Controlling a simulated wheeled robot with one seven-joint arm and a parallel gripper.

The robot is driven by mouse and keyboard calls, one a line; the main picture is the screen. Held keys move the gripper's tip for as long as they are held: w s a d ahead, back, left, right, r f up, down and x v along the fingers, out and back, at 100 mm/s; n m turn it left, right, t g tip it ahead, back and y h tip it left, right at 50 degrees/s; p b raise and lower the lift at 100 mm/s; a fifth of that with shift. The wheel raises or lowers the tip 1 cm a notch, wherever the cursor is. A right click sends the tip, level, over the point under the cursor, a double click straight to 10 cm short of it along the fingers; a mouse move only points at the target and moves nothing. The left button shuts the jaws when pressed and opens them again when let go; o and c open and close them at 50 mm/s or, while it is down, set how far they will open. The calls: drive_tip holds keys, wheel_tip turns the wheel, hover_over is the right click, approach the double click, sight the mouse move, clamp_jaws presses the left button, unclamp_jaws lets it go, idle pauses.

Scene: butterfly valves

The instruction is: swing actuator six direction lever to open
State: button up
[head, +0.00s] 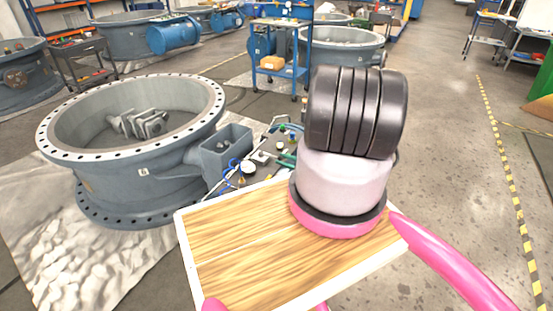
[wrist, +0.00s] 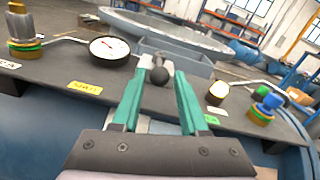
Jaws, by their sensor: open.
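In the head view, my arm hides most of the gripper beside the panel (head: 262,158). The label numbers are too small to read.
Brass fittings with coloured caps stand at the panel's left (wrist: 24,38) and right (wrist: 265,106). A large grey butterfly valve (head: 140,185) stands left of the panel. A blue cart (head: 282,72) stands behind. The floor (head: 450,150) to the right is open.

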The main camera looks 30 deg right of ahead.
drive_tip(key=v, duration=0.6)
drive_tip(key=shift+s+d, duration=0.2)
